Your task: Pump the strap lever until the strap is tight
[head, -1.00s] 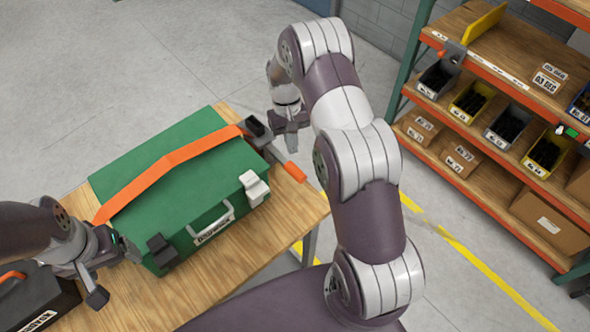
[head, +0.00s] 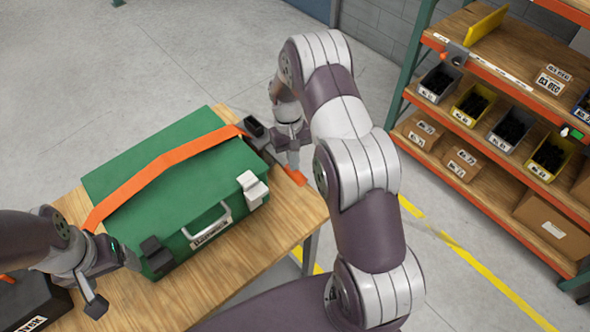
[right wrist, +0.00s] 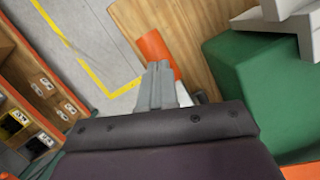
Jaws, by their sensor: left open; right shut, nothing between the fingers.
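A green case (head: 150,205) sits on the wooden table, with an orange strap (head: 165,168) running over its lid. The dark ratchet (head: 254,130) is at the case's right end, and its strap lever with an orange tip (head: 294,176) reaches down and to the right. My right gripper (head: 292,160) is shut and empty, just above the lever; contact cannot be told. In the right wrist view its closed fingers (right wrist: 158,85) overlap the orange tip (right wrist: 154,48). My left gripper (head: 115,280) is open by the case's left end, near the strap's lower end.
A dark toolbox (head: 28,302) stands at the table's lower left, beside my left arm. A shelf with bins and cardboard boxes (head: 462,165) is at the right. Bare table top (head: 290,220) lies in front of the case.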

